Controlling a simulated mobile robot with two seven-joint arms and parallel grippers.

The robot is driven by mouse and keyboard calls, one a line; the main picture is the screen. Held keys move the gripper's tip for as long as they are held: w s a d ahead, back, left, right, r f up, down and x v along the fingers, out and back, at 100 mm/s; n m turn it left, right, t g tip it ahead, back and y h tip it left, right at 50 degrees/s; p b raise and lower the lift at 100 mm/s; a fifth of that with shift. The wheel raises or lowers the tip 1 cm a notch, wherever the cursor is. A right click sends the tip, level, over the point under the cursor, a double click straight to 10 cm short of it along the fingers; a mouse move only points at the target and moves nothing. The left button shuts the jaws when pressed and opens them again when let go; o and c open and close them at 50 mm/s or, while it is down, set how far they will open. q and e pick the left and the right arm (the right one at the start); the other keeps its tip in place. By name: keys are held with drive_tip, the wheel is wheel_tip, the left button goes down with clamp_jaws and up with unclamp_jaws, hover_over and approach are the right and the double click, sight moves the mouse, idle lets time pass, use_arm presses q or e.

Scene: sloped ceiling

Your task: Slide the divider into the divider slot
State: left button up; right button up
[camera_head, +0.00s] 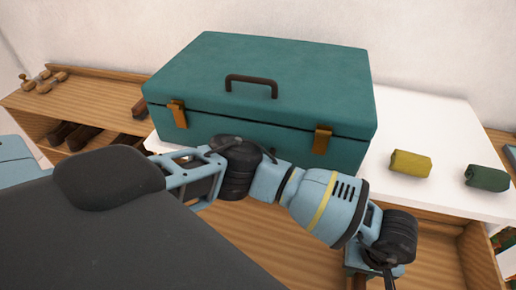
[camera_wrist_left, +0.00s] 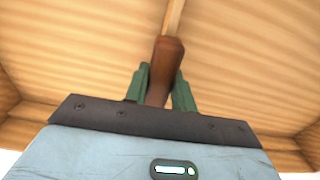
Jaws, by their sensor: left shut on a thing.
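My left gripper (camera_wrist_left: 162,88) is shut on the divider (camera_wrist_left: 167,62), a dark brown wooden piece seen nearly end-on between the green fingers in the left wrist view. A thin, lighter wooden strip runs beyond it to the top edge. In the head view my left arm reaches across to the lower right, and the gripper (camera_head: 359,281) is mostly cut off low in the picture, in front of the open wooden compartment. The divider slot cannot be made out clearly in either view. My right gripper is out of view.
A large teal case (camera_head: 262,88) with a brown handle and two latches stands on the white top (camera_head: 425,122). A yellow roll (camera_head: 410,164) and a dark green roll (camera_head: 486,178) lie right of it.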

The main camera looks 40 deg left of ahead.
use_arm(q)
drive_tip(key=o, duration=0.9)
drive_tip(key=shift+r, duration=3.95)
